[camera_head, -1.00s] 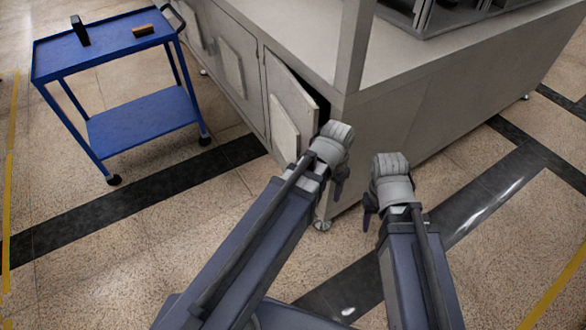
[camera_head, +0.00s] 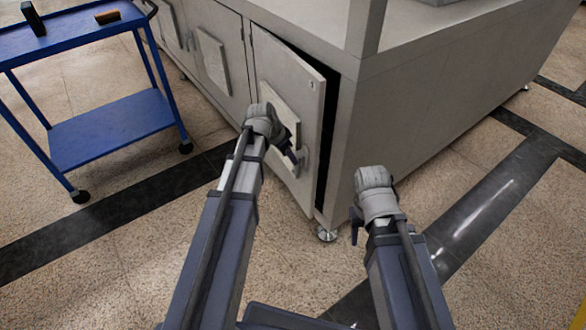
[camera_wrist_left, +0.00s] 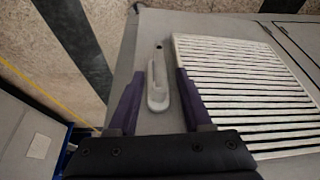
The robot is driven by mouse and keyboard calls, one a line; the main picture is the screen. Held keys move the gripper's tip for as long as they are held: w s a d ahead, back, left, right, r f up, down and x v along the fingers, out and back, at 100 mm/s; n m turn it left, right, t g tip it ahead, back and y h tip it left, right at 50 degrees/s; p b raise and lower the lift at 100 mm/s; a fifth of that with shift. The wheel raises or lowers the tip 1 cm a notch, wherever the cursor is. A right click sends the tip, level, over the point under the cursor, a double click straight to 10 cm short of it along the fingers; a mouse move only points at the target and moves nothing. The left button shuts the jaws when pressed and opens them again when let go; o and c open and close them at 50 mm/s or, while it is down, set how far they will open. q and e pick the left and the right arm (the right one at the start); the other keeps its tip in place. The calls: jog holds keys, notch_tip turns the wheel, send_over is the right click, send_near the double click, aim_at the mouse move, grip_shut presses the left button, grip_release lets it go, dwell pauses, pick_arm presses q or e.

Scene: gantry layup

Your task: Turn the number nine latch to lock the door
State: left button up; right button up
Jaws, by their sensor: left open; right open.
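The grey cabinet door (camera_head: 275,65) stands ajar, with a dark gap along its right edge. A small mark near its upper right corner is too small to read. The latch, a pale elongated handle (camera_wrist_left: 157,88), is on the door face beside the white slatted vent (camera_wrist_left: 250,90) in the left wrist view. My left gripper (camera_head: 292,157) is at the door front in the head view. In the left wrist view its open fingers (camera_wrist_left: 158,85) lie on either side of the latch, with no visible grip on it. My right gripper (camera_head: 356,222) is open and empty, right of the cabinet corner.
A blue two-shelf trolley (camera_head: 118,125) stands at the left, with a black item (camera_head: 33,18) and a brown item (camera_head: 107,17) on top. The cabinet's side (camera_head: 430,110) runs back right. Speckled floor in front is clear.

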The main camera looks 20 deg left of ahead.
aim_at(295, 173)
pick_arm(q)
jog(key=shift+f, duration=0.1)
jog(key=b+x, duration=0.7)
jog(key=shift+w+d+f, duration=0.1)
jog(key=shift+f, duration=0.2)
grip_shut()
dwell(0.3)
dwell(1.0)
